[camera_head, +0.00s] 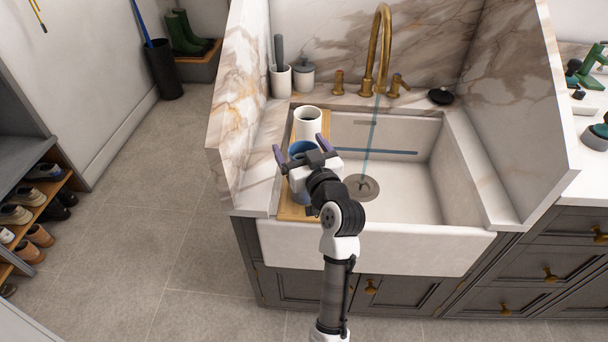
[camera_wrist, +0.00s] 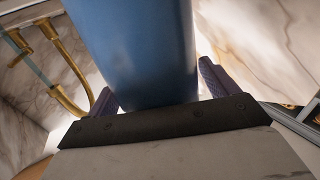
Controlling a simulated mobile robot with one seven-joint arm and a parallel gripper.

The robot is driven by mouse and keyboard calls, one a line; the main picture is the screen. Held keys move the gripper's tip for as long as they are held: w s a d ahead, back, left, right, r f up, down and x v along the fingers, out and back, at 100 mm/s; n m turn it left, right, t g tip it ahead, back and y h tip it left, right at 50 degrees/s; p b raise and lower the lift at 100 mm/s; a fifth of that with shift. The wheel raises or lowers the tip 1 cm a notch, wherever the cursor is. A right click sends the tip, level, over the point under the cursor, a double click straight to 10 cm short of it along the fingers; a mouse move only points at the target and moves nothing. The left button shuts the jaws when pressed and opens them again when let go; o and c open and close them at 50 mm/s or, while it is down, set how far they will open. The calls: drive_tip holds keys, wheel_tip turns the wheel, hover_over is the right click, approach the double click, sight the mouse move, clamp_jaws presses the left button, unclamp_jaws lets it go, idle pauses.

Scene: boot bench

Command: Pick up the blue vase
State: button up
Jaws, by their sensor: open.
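The blue vase (camera_head: 301,148) stands on a wooden board at the left side of the sink. It is partly hidden behind my gripper in the head view. In the wrist view the blue vase (camera_wrist: 135,45) fills the upper middle, close to the palm. My gripper (camera_head: 300,147) is open, with one finger on each side of the vase. In the wrist view the purple fingers of my gripper (camera_wrist: 160,88) show left and right of it. I cannot tell whether either finger touches it.
A white cup-like vessel (camera_head: 308,122) stands just behind the vase on the wooden board (camera_head: 290,212). The white sink basin (camera_head: 415,200) is open to the right. A brass faucet (camera_head: 381,50) runs water into it. A marble side panel (camera_head: 232,125) rises at the left.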

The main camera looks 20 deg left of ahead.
drive_tip(key=shift+c, duration=0.5)
clamp_jaws()
drive_tip(key=shift+r, duration=0.15)
